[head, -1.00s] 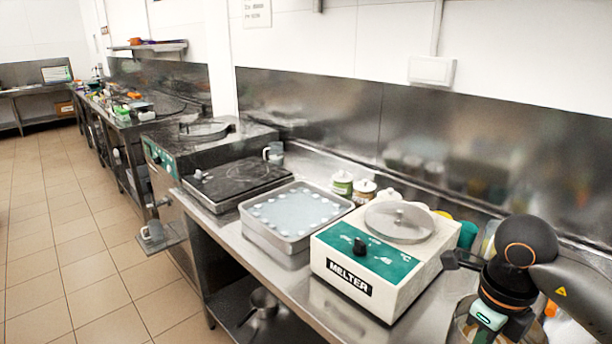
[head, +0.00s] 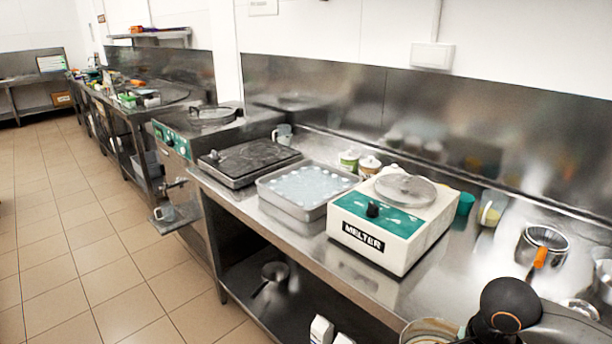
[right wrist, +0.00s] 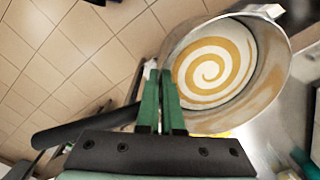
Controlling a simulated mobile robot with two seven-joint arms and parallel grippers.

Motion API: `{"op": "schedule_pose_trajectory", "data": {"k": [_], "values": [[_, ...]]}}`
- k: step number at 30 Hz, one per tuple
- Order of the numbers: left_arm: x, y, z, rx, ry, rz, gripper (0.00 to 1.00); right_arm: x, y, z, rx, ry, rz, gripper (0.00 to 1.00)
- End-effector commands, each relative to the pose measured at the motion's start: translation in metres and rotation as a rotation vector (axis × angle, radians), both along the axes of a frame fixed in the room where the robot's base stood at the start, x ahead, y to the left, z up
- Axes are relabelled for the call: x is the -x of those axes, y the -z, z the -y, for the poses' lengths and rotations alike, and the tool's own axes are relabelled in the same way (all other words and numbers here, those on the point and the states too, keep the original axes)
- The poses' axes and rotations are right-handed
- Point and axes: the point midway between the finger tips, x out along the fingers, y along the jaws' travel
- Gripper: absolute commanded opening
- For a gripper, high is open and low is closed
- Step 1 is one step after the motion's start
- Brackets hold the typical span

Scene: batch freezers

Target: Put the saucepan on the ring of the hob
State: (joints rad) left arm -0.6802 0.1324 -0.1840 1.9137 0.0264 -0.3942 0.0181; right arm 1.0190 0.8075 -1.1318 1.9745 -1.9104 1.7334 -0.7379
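A metal saucepan (right wrist: 272,82) with a pale and caramel swirl inside fills the upper right of the right wrist view. Its dark handle (right wrist: 85,125) runs left behind the green fingers of my right gripper (right wrist: 158,75). The fingers are close together and appear shut on the handle. In the head view the saucepan's rim (head: 430,324) shows at the bottom edge, beside my right wrist; the jaws are hidden there. The flat black-topped unit that looks like the hob (head: 250,158) sits at the counter's left end, its top bare. My left gripper is out of view.
A steel tray (head: 306,211) and the white melter (head: 365,238) stand on the counter (head: 290,238) between hob and saucepan. Jars (head: 368,165) stand behind. A strainer-like pan (head: 540,240) is at right. A lower-shelf pan (head: 273,272) sits below. Floor at left is clear.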

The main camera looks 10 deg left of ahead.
Motion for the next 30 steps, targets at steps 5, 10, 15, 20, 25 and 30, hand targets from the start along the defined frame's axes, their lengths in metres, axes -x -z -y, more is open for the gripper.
{"op": "schedule_pose_trajectory", "data": {"k": [5, 10, 15, 20, 25, 30], "values": [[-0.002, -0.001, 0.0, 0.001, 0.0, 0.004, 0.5, 0.017, 0.029, 0.0, 0.0, -0.392, 0.0, 0.0], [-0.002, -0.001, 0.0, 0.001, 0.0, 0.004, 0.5, 0.033, 0.057, 0.0, -0.002, -0.771, -0.002, 0.0], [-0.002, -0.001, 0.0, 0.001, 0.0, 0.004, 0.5, 0.048, 0.083, -0.001, -0.006, -1.121, -0.001, 0.0], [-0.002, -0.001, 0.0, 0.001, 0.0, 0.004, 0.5, 0.057, 0.098, -0.005, -0.012, -1.345, 0.005, 0.0], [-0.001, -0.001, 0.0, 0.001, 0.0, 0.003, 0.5, 0.057, 0.098, -0.003, -0.009, -1.358, 0.005, 0.0], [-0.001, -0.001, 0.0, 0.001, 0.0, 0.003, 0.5, 0.057, 0.098, 0.0, -0.007, -1.35, 0.001, 0.0]]}}
